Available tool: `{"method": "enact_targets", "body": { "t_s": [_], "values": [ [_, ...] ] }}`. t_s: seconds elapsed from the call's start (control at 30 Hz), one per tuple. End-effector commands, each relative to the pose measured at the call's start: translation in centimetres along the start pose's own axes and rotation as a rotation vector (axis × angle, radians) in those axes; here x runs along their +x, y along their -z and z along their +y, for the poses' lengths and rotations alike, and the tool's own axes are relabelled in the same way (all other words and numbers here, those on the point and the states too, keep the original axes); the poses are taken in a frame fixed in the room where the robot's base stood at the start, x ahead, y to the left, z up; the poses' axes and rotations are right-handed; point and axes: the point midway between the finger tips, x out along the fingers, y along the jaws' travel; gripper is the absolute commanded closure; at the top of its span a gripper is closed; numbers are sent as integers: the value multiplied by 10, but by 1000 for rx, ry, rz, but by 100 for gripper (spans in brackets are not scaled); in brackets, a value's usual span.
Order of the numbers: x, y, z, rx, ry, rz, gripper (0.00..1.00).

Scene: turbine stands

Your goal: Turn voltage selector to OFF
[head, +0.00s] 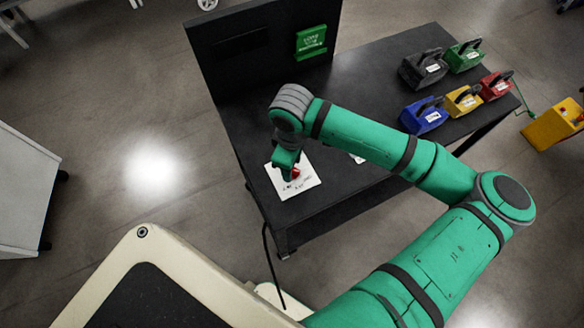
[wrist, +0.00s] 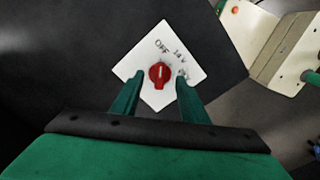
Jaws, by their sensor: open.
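The voltage selector is a red round knob (wrist: 159,76) with a pale pointer mark, set on a white plate (wrist: 201,77). The plate reads "OFF" and "14 V", and another label is partly covered by a finger. The mark points roughly up in the wrist view; I cannot tell exactly which label it meets. In the head view the red knob (head: 296,173) shows on the plate (head: 308,185) at the table's near left corner. My gripper (wrist: 159,80) is open, its two green fingers on either side of the knob in the wrist view. Contact is not visible.
The dark table (head: 345,90) has a tall black back panel (head: 240,50) with a green sign (head: 311,41). Blue (head: 423,118), yellow (head: 463,103), red (head: 494,88), green (head: 463,58) and dark grey (head: 421,70) handled blocks stand at the right end, away from the knob.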

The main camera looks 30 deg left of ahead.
Motion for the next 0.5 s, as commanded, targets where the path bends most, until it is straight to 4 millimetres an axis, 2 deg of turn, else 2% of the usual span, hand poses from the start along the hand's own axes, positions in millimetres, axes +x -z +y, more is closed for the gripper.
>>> {"method": "enact_targets", "body": {
  "t_s": [0.5],
  "values": [
    [-33, -1, 0, 1, 0, -1, 60]
  ]
}}
